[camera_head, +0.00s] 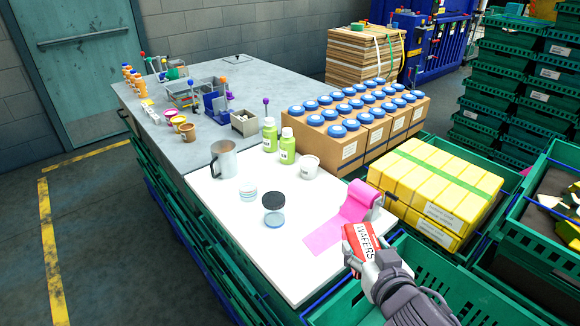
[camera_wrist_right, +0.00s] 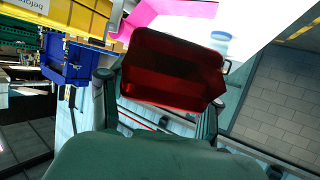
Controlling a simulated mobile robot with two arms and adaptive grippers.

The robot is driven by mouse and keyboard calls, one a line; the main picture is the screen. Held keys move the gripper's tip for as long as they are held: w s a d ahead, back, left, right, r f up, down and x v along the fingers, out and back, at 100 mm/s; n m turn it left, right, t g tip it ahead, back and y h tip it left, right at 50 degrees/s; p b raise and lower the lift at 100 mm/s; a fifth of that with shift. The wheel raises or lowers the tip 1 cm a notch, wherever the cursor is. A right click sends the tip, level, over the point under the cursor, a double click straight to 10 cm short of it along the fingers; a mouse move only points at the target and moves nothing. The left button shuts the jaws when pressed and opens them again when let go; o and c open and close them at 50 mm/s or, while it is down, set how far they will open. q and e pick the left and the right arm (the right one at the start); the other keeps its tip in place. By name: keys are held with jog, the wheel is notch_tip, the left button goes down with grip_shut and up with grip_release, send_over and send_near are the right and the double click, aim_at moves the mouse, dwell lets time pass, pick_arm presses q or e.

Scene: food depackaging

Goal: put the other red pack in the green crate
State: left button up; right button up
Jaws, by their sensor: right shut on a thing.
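My right gripper (camera_head: 368,250) is shut on a red and white wafers pack (camera_head: 360,242) in the head view. The pack is held tilted near the right front corner of the white table top, beside the pink roll. In the right wrist view the red pack (camera_wrist_right: 172,70) sits between the fingers of my gripper (camera_wrist_right: 160,92). An open green crate (camera_head: 448,277) is below and around my right gripper, partly hidden by my arm. I see no second red pack. My left gripper is not in view.
A pink roll (camera_head: 357,203), a lidded jar (camera_head: 273,206), a metal jug (camera_head: 223,160) and green bottles (camera_head: 287,145) stand on the white top (camera_head: 290,260). Yellow packs (camera_head: 425,185) fill a crate at right. Blue-capped boxes (camera_head: 375,133) stand behind.

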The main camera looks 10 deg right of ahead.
aim_at(372, 226)
jog(key=w+n+y, duration=0.1)
jog(key=y, duration=0.1)
jog(key=w+a+f+n+g+y, duration=0.1)
jog(key=n, duration=0.1)
jog(key=w+a+f+n+y, duration=0.1)
jog(key=n+y, duration=0.1)
jog(key=shift+w+a+y, duration=0.15)
jog(key=shift+w+y, duration=0.15)
jog(key=w+d, duration=0.1)
jog(key=d+r+n+g+y, duration=0.1)
jog(key=w+d+r+y, duration=0.1)
jog(key=d, duration=0.1)
jog(key=shift+w+d+r+n, duration=0.1)
jog(key=shift+w+r+n, duration=0.05)
jog(key=shift+w+n, duration=0.2)
